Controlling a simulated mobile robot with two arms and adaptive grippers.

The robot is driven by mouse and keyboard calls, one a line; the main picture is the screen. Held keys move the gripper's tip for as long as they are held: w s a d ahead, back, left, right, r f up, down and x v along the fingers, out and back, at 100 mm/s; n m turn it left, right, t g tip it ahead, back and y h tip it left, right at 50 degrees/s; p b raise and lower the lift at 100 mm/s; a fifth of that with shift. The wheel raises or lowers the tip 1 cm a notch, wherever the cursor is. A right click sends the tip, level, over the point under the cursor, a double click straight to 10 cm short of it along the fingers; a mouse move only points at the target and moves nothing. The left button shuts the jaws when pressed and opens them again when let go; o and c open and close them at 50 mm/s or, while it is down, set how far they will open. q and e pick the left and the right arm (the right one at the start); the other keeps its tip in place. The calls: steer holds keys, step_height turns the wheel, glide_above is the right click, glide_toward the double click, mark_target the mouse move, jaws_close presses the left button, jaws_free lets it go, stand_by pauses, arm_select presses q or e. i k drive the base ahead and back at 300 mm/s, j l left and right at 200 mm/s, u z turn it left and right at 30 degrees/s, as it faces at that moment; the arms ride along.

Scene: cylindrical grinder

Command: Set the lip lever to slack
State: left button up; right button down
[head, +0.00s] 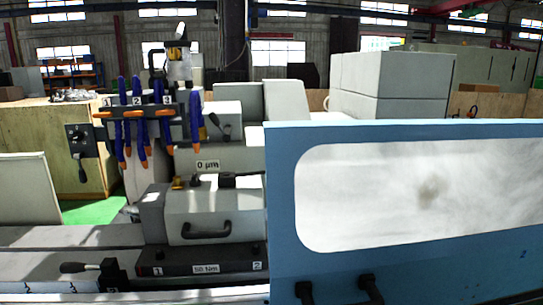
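Three levers show in the head view, and no label names any of them as the lip lever. A black lever (83,268) lies at the lower left, on the front ledge of the machine, with its rounded handle pointing left, roughly level. A second black lever (81,168) hangs downward from a dark plate on the wooden panel at the left. A small dark lever (216,122) sits tilted on the grey housing behind the hoses. Neither of my grippers is in view.
A blue door (281,210) with a cloudy window fills the right front. A grey box with a black handle (206,229) stands mid-machine, behind a dark bar marked "50 Nm" (190,269). Several blue hoses with orange tips (138,115) hang above. A "0 µm" label (208,164) shows.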

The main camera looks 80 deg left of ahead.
mark_target(83, 176)
steer(key=u, duration=3.9)
steer(key=j+z, duration=0.15)
steer(key=j, duration=0.75)
steer(key=k, duration=0.05)
